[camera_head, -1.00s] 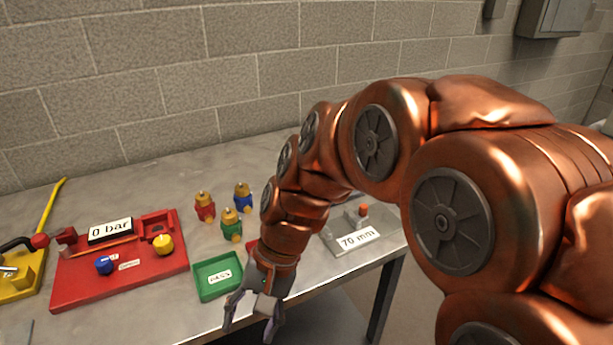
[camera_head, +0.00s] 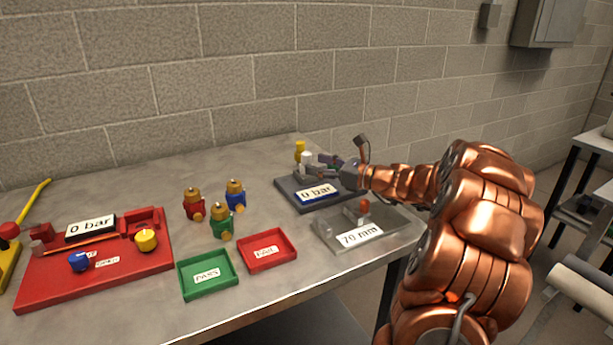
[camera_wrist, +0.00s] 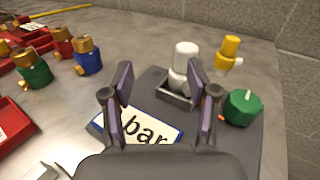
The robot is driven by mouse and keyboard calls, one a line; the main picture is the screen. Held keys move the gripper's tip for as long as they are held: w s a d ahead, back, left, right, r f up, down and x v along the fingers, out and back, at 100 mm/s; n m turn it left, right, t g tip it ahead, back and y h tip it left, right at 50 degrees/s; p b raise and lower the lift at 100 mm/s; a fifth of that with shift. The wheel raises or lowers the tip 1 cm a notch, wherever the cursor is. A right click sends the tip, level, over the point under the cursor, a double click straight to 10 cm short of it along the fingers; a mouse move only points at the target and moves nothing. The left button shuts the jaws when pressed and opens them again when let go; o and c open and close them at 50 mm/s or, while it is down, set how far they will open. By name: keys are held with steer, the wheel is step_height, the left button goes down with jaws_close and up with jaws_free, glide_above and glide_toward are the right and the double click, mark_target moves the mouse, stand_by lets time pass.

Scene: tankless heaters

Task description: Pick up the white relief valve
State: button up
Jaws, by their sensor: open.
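The white relief valve (camera_head: 306,160) stands upright on the dark grey test block (camera_head: 285,188) at the back right of the bench. In the wrist view the white valve (camera_wrist: 184,62) sits in a small grey holder, ahead of my fingers and roughly between them. My gripper (camera_head: 338,164) is open and empty, reaching in low from the right. In the wrist view my gripper (camera_wrist: 158,82) has its two fingers apart, short of the valve. The valve's lower end is partly hidden by the holder.
A yellow valve (camera_wrist: 229,50) stands behind the white one, and a green knob (camera_wrist: 241,107) is right of it. A "0 bar" display (camera_head: 318,190) lies in front. Red, green and blue valves (camera_head: 221,220), green PASS tray (camera_head: 208,274), red tray (camera_head: 267,250) and "70 mm" fixture (camera_head: 360,234) are nearby.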

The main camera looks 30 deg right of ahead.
mark_target(306, 157)
steer(key=d, duration=0.1)
steer(key=d+m, duration=0.1)
steer(key=d+h, duration=0.1)
steer(key=shift+d+f+t, duration=0.1)
steer(key=shift+f+t, duration=0.2)
steer(key=shift+t, duration=0.1)
steer(key=shift+x, duration=3.8)
jaws_close()
